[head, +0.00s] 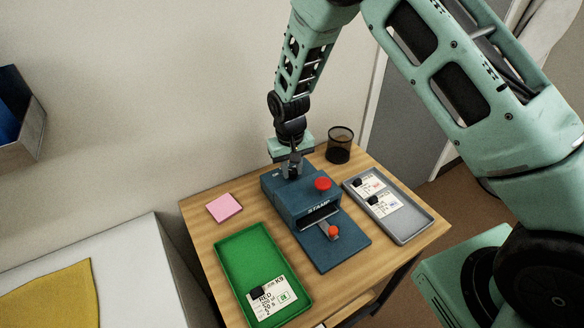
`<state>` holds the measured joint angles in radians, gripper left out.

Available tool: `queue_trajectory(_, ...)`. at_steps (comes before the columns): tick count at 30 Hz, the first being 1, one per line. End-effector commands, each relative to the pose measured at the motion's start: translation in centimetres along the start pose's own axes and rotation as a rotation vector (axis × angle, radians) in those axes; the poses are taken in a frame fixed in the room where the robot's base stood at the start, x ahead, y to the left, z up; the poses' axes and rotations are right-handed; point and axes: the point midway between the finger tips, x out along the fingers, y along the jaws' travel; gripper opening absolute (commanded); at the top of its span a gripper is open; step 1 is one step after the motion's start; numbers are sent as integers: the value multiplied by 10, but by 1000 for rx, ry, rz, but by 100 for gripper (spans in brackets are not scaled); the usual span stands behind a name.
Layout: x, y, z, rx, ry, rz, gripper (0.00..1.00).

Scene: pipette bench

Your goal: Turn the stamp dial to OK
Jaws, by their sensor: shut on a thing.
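The blue stamp machine (290,208) stands in the middle of the wooden table, with "STAMP" lettered on its front. A red round knob (323,184) is on its top right, and an orange-red ball (333,231) sits low at its front. My gripper (294,172) points down at the rear left of the machine's top. It is shut on a small dark part there, which looks like the stamp dial. The fingers mostly hide the dial, so its pointer cannot be read. Small pale lettering shows beside it, too small to read surely.
A green tray (234,262) with a labelled card lies front left. A grey tray (409,234) with labelled cards lies at right. A pink note pad (224,208) is at left, and a black mesh cup (339,146) stands at the back. Bare wood separates the pad and the machine.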

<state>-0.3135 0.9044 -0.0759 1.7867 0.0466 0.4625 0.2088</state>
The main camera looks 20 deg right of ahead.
Motion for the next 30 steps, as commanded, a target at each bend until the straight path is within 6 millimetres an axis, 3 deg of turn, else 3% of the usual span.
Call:
queue_trajectory(14,-9,0,-1,0,3,0,34)
queue_trajectory(20,-46,0,-2,0,7,-1,34)
queue_trajectory(30,-125,0,-2,0,7,-1,34)
